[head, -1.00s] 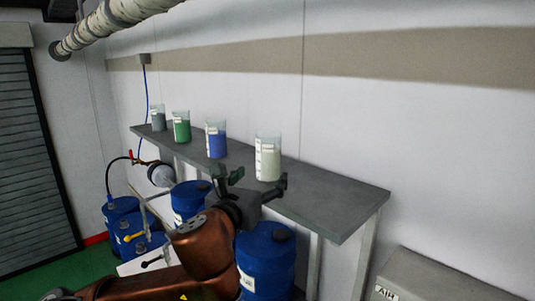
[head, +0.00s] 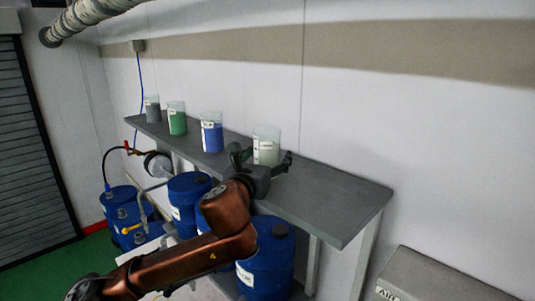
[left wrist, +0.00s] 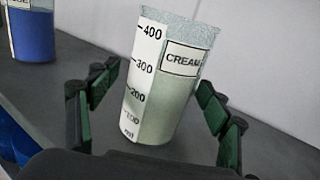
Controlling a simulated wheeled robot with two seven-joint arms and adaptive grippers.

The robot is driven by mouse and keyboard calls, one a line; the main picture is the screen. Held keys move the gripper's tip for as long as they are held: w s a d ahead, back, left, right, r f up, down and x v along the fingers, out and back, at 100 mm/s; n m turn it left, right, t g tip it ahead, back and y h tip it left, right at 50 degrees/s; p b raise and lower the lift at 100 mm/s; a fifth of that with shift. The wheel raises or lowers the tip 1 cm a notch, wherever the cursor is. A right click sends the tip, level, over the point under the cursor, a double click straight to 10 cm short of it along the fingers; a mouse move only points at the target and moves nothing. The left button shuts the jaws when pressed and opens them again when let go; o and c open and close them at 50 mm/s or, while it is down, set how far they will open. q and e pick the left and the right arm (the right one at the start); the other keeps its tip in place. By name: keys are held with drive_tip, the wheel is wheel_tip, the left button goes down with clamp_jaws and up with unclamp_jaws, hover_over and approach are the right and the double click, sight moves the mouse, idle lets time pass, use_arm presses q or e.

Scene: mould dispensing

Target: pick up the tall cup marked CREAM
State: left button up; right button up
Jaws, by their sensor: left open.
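The tall clear cup marked CREAM (head: 266,147) stands upright on the grey bench, filled with pale cream-coloured content. In the left wrist view the CREAM cup (left wrist: 165,80) shows its label and a measuring scale up to 400. My left gripper (head: 262,160) is open, with its fingers to either side of the cup's near part. In the left wrist view the gripper (left wrist: 158,100) has its green-padded fingers left and right of the cup, with visible gaps on both sides. My right gripper is not in view.
A blue-filled cup (head: 212,132), a green-filled cup (head: 177,118) and a grey-filled cup (head: 152,108) stand farther left on the bench (head: 335,197). Blue drums (head: 268,262) stand below and before it. The bench's right end is clear. A wall runs behind.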

use_arm(q)
drive_tip(key=shift+s, duration=0.15)
drive_tip(key=c, duration=1.6)
drive_tip(key=shift+r, duration=0.1)
drive_tip(key=shift+c, duration=0.2)
drive_tip(key=shift+r, duration=0.1)
